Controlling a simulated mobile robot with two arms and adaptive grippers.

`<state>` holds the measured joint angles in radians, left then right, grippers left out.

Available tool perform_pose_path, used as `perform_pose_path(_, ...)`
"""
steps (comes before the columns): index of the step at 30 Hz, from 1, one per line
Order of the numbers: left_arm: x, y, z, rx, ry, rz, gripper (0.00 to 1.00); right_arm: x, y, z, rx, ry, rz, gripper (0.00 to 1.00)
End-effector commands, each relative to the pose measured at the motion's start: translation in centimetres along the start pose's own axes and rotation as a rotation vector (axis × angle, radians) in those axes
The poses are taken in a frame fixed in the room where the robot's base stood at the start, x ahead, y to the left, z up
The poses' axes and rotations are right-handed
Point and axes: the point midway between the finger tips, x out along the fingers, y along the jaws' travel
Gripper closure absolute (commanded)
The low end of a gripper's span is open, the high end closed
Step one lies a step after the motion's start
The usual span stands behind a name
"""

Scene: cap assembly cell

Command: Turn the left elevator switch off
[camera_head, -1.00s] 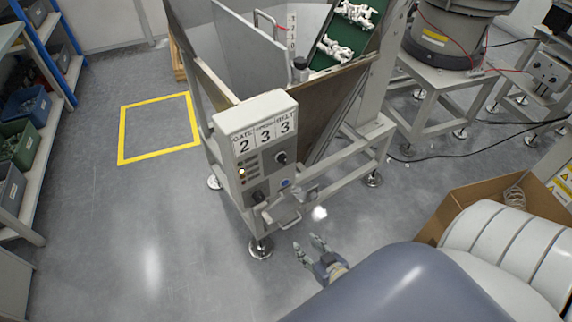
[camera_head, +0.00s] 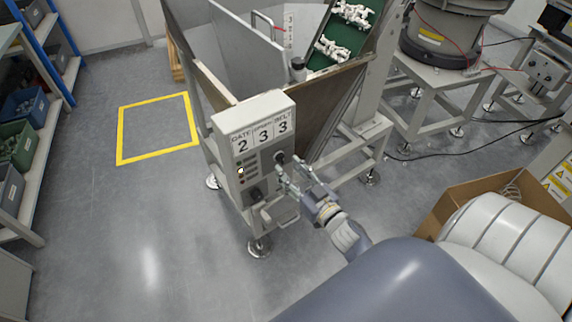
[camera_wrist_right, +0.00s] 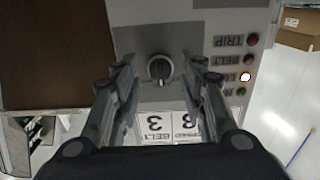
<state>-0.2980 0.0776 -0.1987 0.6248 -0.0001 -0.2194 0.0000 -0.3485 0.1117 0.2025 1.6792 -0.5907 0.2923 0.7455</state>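The control box (camera_head: 262,112) has a panel marked GATE, SPEED and BELT with the digits 2, 3, 3. A round black rotary knob (camera_head: 280,157) sits on its right side; the right wrist view shows this knob (camera_wrist_right: 160,68) upside down, with a pale pointer line. My right gripper (camera_head: 292,172) is in front of the panel. In the right wrist view its open fingers (camera_wrist_right: 160,82) stand on either side of the knob with gaps, not visibly touching it. My left gripper is out of view.
A column of lamps is on the panel, one (camera_wrist_right: 246,76) lit. The hopper (camera_head: 225,50) and green belt (camera_head: 335,52) rise behind the box. A cardboard box (camera_head: 455,205) is at right. The floor (camera_head: 120,220) at left is clear.

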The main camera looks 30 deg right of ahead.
Motion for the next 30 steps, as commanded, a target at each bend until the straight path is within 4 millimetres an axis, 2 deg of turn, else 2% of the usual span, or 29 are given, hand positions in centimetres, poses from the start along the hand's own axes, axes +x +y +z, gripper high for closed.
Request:
perform_pose_path(3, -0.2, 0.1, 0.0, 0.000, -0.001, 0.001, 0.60, 1.6, 0.0, -0.1, 0.001, 0.001, 0.000, 0.61)
perform_pose_path(6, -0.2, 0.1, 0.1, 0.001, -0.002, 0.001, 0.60, 2.2, 0.0, 0.0, 0.001, -0.001, 0.001, 0.61)
perform_pose_path(17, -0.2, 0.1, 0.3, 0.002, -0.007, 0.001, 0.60, 2.6, 0.0, 0.1, 0.000, -0.002, 0.001, 0.61)
perform_pose_path(22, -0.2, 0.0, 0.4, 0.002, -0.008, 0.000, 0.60, 2.6, 0.0, 0.1, 0.000, -0.001, 0.001, 0.99)
perform_pose_path(30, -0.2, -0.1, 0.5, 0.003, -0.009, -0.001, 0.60, 2.6, 0.0, 0.1, -0.010, -0.001, 0.001, 0.99)
